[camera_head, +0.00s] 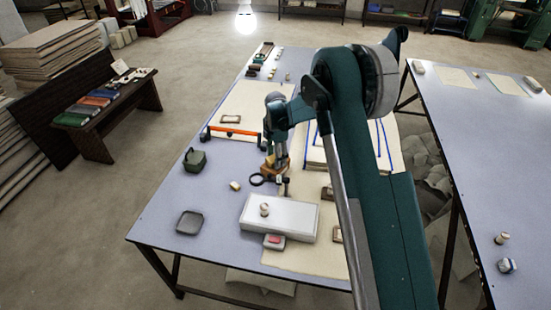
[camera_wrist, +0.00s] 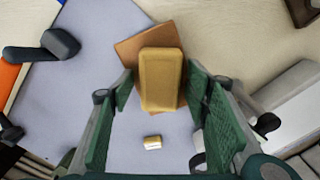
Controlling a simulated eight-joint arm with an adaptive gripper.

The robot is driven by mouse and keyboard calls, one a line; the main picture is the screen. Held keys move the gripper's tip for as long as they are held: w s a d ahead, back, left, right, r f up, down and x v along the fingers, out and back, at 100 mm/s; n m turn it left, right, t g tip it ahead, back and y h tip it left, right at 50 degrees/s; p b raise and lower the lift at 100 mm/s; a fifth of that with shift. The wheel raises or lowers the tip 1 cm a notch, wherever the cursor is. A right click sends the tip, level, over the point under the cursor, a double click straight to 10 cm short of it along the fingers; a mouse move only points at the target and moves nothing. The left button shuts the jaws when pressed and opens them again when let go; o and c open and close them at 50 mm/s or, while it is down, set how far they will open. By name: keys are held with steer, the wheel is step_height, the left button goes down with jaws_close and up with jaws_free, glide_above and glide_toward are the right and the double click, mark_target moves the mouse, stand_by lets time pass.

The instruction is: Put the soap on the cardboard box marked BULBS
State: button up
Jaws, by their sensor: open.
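A yellow-tan bar with rounded edges, which looks like the soap (camera_wrist: 160,68), lies over a flat brown piece (camera_wrist: 130,48) in the wrist view. My gripper (camera_wrist: 160,90) is open, with one green finger on each side of the bar's near part. I cannot tell whether the fingers touch it. In the head view my gripper (camera_head: 277,160) is low over the table, and the bar is mostly hidden there. No BULBS marking can be read, so I cannot tell which thing is that box.
A white box (camera_head: 291,222) with a spool (camera_head: 264,209) on top stands nearer the front of the table (camera_head: 155,228). An orange-handled tool (camera_head: 238,132), a green pouch (camera_head: 195,160), a dark tray (camera_head: 189,222) and a small spool (camera_head: 235,186) lie to the left.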

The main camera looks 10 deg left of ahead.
step_height(320, 180, up, 12)
steer(key=p, duration=0.1)
steer(key=shift+r, duration=0.15)
stand_by(0.5)
stand_by(0.5)
steer(key=s+d+r+m+t, duration=0.2)
steer(key=s+d+r+m, duration=0.4)
steer(key=s+d+r, duration=0.5)
steer(key=s+d+r+m+t, duration=0.1)
steer(key=s+d+r+m, duration=0.6)
steer(key=d+r, duration=0.7)
steer(key=s+d+r+m+t, duration=0.2)
steer(key=s+d+m, duration=0.5)
steer(key=s+d, duration=0.65)
steer(key=s+d+f+m+t, duration=0.1)
steer(key=s+d+f+m, duration=0.1)
steer(key=s, duration=0.6)
steer(key=s+d+f+m+t, duration=0.1)
steer(key=s+d+f+m, duration=0.1)
steer(key=s+m, duration=0.3)
steer(key=s+f, duration=0.1)
steer(key=s, duration=0.2)
steer(key=shift+s+d+f, duration=0.25)
steer(key=shift+s, duration=0.1)
